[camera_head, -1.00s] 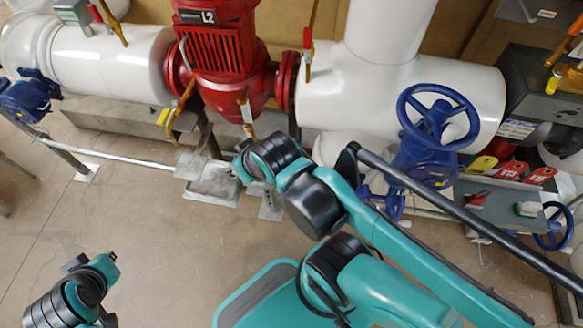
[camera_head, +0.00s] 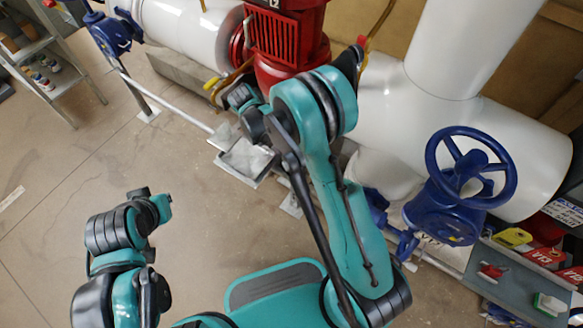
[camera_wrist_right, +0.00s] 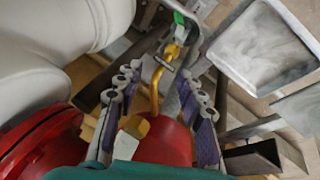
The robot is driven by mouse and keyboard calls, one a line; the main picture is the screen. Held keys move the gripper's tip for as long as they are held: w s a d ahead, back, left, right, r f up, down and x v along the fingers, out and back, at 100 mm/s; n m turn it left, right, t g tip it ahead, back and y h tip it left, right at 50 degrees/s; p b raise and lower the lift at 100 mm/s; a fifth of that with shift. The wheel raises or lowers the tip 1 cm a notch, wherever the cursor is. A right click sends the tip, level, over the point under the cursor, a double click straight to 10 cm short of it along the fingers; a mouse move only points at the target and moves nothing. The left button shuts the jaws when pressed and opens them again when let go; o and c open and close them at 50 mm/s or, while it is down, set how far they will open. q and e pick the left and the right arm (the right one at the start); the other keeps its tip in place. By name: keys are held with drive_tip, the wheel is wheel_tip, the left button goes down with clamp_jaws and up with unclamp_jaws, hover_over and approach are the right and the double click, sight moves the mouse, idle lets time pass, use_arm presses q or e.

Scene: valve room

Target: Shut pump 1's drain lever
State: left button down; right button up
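The red pump (camera_head: 290,40) stands at the top centre in the head view, with a yellow drain fitting (camera_head: 212,83) low on its left side. My right gripper (camera_head: 240,98) is beside the pump's lower body, partly hidden by its own arm. In the right wrist view the right gripper (camera_wrist_right: 162,78) has its fingers apart. A curved yellow drain piece (camera_wrist_right: 155,92) lies between them, with a small crossbar and a green-marked end. I cannot tell whether the fingers touch it, or the lever's exact angle. My left gripper (camera_head: 155,203) is over open floor, its fingers unclear.
A grey metal pan (camera_head: 245,160) is below the pump; it also shows in the wrist view (camera_wrist_right: 262,45). White pipes (camera_head: 460,130) and a blue handwheel (camera_head: 472,165) are to the right. The floor at left is clear.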

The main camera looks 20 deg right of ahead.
sight(289, 166)
drive_tip(key=f+m, duration=0.1)
drive_tip(key=f, duration=0.4)
drive_tip(key=f+m+g+h, duration=0.1)
drive_tip(key=f, duration=0.4)
drive_tip(key=f+h, duration=0.1)
drive_tip(key=f, duration=0.4)
drive_tip(key=shift+s+a+f+m+g, duration=0.15)
drive_tip(key=shift+s+a+m+g, duration=0.15)
drive_tip(key=shift+a+m, duration=0.1)
drive_tip(key=b+x, duration=0.3)
drive_tip(key=x, duration=0.4)
drive_tip(key=shift+d+f, duration=0.15)
drive_tip(key=shift+f, duration=0.2)
drive_tip(key=shift+r, duration=0.1)
clamp_jaws()
